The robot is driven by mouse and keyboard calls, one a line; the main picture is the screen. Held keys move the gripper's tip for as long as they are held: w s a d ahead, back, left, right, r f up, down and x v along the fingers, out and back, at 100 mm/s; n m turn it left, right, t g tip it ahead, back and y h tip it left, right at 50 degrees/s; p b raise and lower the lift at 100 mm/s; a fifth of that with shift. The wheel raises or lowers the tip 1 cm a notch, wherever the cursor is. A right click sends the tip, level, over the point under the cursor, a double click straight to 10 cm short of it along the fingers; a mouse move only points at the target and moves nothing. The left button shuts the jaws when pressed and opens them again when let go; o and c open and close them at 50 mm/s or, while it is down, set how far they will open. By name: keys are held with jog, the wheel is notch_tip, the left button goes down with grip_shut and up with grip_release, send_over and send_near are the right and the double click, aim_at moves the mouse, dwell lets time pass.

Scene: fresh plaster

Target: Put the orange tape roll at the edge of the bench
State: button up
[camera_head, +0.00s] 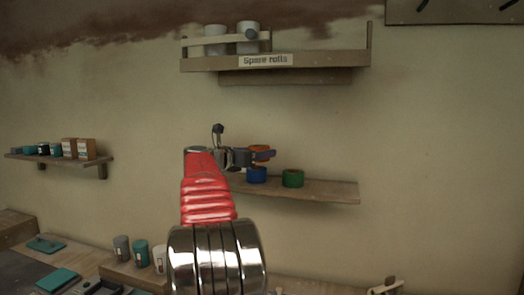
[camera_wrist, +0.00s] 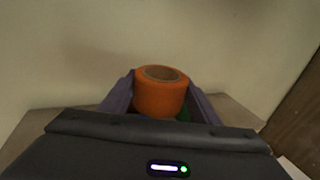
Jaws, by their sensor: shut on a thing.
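The orange tape roll (camera_wrist: 160,97) is between the two fingers of my gripper (camera_wrist: 160,100) in the wrist view, its hollow top facing up. In the head view the orange roll (camera_head: 260,149) shows just above a blue roll (camera_head: 256,174), partly hidden by my gripper (camera_head: 262,155). My gripper is shut on the orange roll. I cannot tell whether the orange roll touches the blue one. The bench (camera_head: 118,262) is at the lower left in the head view, with several things on it.
A green roll (camera_head: 293,178) stands on the middle shelf (camera_head: 335,190), right of the blue roll. An upper shelf (camera_head: 335,59) labelled "Spare rolls" holds pale rolls (camera_head: 215,38). A left shelf (camera_head: 100,160) holds small boxes. Teal and grey containers (camera_head: 140,252) stand on the bench.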

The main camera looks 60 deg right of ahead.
jog(key=w+a+f+n+t+y, duration=0.1)
jog(key=w+a+f+n+t, duration=0.2)
jog(key=a+f, duration=1.5)
jog(key=w+a+f+n+t+y, duration=0.1)
jog(key=w+a+f+n+t, duration=0.2)
jog(key=a+f, duration=1.5)
jog(key=w+a+f+n+t+y, duration=0.1)
jog(key=w+a+f+n+t, duration=0.3)
jog(key=a+f, duration=1.5)
jog(key=w+a+t, duration=0.4)
jog(key=w+a, duration=0.4)
jog(key=a, duration=0.5)
jog(key=shift+w+a, duration=0.15)
jog(key=shift+w, duration=0.1)
